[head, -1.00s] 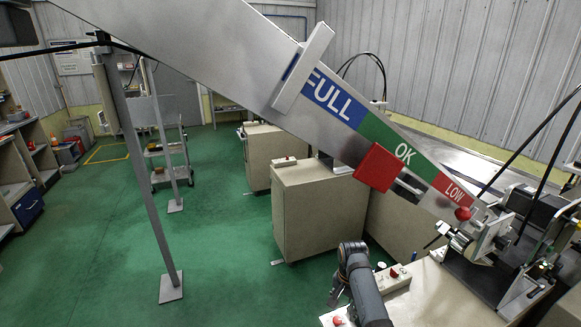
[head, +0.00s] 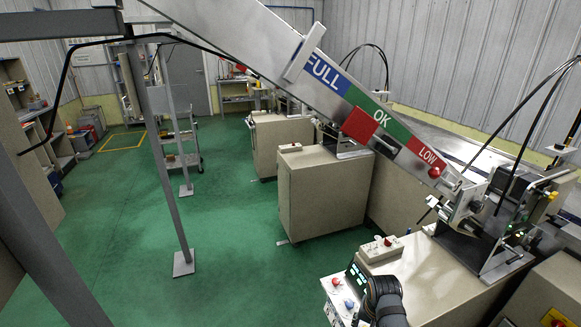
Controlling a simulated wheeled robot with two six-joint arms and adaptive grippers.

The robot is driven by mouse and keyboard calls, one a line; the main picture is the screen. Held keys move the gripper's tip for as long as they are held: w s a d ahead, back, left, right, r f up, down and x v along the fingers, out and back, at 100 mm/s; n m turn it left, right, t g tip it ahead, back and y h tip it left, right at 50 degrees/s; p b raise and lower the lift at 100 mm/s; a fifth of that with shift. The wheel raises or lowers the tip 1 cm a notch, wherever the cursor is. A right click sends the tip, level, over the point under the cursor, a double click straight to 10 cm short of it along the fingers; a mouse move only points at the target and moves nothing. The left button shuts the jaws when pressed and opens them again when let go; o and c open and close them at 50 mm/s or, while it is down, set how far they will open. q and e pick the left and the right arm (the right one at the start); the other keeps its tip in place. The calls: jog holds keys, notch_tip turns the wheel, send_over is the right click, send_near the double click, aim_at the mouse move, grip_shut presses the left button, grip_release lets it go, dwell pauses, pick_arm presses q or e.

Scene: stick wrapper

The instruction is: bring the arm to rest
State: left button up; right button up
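A dark grey link of one of my arms (head: 384,300) rises into the head view from the bottom edge, right of the middle. It stands in front of the machine's front panel and hides part of it. I cannot tell which arm it is. No gripper shows in this view. A sloping metal chute (head: 240,42) runs from the upper left down to the machine at the right. It carries blue FULL, green OK and red LOW labels, a red square plate (head: 360,124) and a red knob (head: 434,172).
A beige machine cabinet (head: 430,275) stands at the lower right, with a button box (head: 380,248) on top and a lit panel (head: 357,273). Another beige cabinet (head: 322,195) stands behind. A grey post (head: 184,262) stands left. Green floor (head: 235,255) between them is clear.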

jog(key=s+d+r+n+t, duration=0.1)
jog(key=s+r+n, duration=0.2)
jog(key=s, duration=0.6)
jog(key=s+d+r+n+t, duration=0.1)
jog(key=s+r+n, duration=0.3)
jog(key=s, duration=0.5)
notch_tip(320, 180, down, 25)
jog(key=s+d+g, duration=0.1)
jog(key=s+d, duration=0.1)
jog(key=d, duration=0.1)
pick_arm(q)
jog(key=shift+s, duration=0.7)
pick_arm(e)
jog(key=s+f+g, duration=0.1)
jog(key=s+f, duration=1.6)
jog(key=s, duration=0.2)
jog(key=shift+d+f+m, duration=0.25)
jog(key=shift+d+m, duration=0.15)
jog(key=shift+d, duration=0.05)
jog(key=shift+s, duration=0.15)
